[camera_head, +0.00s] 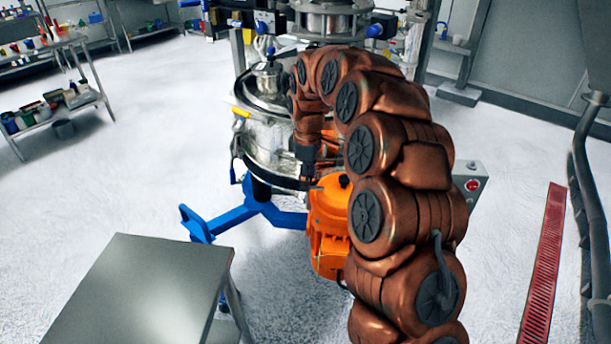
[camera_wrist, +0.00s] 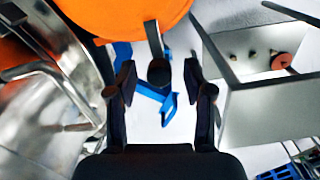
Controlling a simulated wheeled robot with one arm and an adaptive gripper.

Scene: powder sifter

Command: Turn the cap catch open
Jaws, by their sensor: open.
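The steel sifter vessel (camera_head: 268,135) stands left of my arm in the head view, with an orange motor (camera_head: 327,235) low beside it. My gripper (camera_head: 308,182) points down near the motor. In the wrist view my gripper (camera_wrist: 159,82) is open, its two dark fingers apart. A dark lever with a round end (camera_wrist: 158,71) hangs from the orange body (camera_wrist: 125,15) and shows between the fingertips, with gaps on both sides. I cannot tell whether it is the cap catch, nor its depth. My arm hides part of the sifter.
Blue legs (camera_head: 255,208) spread on the floor under the machine. A grey control box with a red button (camera_head: 472,185) stands right of my arm. A steel table (camera_head: 140,290) is at front left. Open floor lies at left.

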